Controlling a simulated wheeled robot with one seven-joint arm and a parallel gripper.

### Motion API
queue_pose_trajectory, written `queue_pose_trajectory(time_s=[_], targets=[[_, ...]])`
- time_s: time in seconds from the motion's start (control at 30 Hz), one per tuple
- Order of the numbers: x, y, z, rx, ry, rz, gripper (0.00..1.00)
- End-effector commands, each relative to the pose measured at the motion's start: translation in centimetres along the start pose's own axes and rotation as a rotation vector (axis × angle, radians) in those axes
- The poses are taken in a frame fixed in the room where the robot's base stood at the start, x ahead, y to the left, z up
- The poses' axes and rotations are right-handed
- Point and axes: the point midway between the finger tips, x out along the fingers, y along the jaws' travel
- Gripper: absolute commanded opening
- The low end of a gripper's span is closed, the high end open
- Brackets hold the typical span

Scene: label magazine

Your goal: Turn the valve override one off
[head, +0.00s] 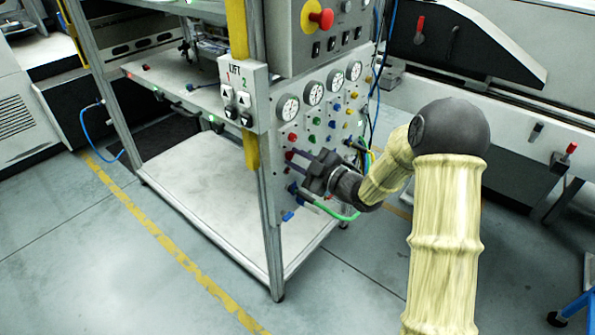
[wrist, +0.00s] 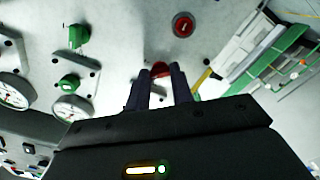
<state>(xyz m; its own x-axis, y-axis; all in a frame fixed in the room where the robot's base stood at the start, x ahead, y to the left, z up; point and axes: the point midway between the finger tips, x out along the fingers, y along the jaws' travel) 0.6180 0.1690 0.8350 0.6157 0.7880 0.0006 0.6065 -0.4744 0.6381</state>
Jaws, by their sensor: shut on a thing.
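The white valve panel (head: 275,155) carries rows of small coloured knobs below several round gauges. My gripper (head: 292,168) reaches the lower left part of this panel from the right. In the wrist view, my gripper (wrist: 159,78) is shut on a red knob (wrist: 160,69), which shows between its two dark fingertips. The fingers hide much of this knob, and its turn position cannot be told. Another red knob (wrist: 183,25) sits apart, above and to the right. No label naming valve override one is readable.
Green knobs (wrist: 69,82) and gauges (wrist: 14,91) lie left of my gripper in the wrist view. A lift switch box (head: 244,95) is on the yellow post. A red emergency button (head: 321,18) is above. Hoses hang near my wrist. The floor in front is clear.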

Motion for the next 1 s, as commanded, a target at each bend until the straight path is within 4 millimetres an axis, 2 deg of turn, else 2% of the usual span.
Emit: queue_pose_trajectory(time_s=[0.03,0.6,1.0], targets=[[-0.04,-0.6,0.62,-0.047,-0.001,-0.002,0.0],[-0.07,-0.64,0.69,-0.585,-0.001,-0.003,0.0],[-0.07,-0.43,0.46,-0.841,-0.002,-0.006,0.0]])
